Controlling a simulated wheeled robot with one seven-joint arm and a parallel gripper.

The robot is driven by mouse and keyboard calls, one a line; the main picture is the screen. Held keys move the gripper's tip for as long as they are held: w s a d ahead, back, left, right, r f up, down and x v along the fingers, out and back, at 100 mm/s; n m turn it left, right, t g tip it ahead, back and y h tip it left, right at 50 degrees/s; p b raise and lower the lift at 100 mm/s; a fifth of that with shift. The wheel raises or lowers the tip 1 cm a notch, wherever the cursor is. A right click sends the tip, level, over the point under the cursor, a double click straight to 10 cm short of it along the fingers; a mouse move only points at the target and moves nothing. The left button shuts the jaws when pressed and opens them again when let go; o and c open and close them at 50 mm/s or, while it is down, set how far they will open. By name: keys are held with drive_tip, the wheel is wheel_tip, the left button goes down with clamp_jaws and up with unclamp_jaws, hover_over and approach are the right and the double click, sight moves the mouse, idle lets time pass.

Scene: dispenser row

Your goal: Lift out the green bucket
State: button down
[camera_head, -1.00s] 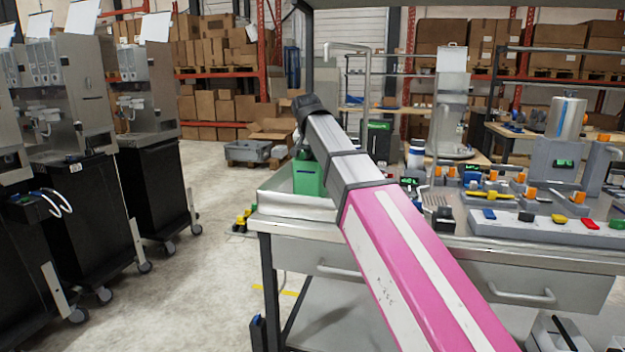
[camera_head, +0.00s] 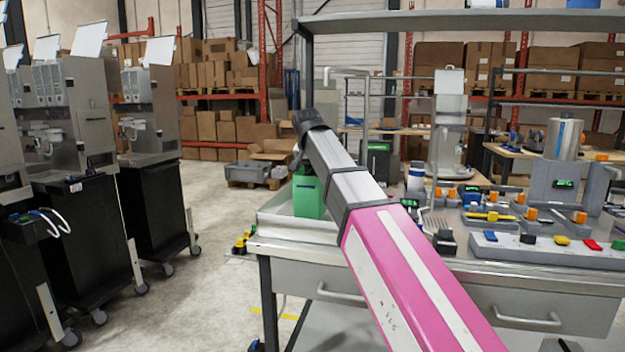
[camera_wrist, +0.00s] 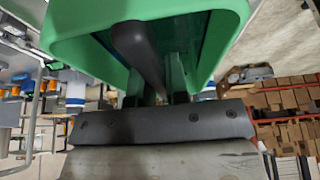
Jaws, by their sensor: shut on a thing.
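The green bucket (camera_head: 308,197) is at the left end of the steel worktable. It stands in or just above the shallow metal tray (camera_head: 292,228), whose near wall hides its base. In the wrist view the bucket (camera_wrist: 225,30) fills the top, its open side toward the camera, with a dark bar (camera_wrist: 138,50) running across it. My gripper (camera_wrist: 155,88) is shut on the bucket, its two fingers at the bar. In the head view my arm reaches over the bucket and the fingers are hard to see. I cannot tell whether the bucket's base touches the tray.
Several fixtures with orange knobs and a button strip (camera_head: 555,250) crowd the worktable to the right. A steel shelf frame (camera_head: 450,22) rises above the table. Dispensers on black carts (camera_head: 155,200) stand at the left, with clear floor (camera_head: 215,290) between them and the table.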

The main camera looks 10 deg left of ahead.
wheel_tip(320, 180, up, 2)
drive_tip(key=shift+w+r, duration=0.1)
drive_tip(key=shift+r, duration=0.1)
drive_tip(key=s+a+r, duration=0.7)
drive_tip(key=s, duration=0.2)
drive_tip(key=shift+s, duration=0.2)
drive_tip(key=shift+r, duration=0.2)
idle(0.5)
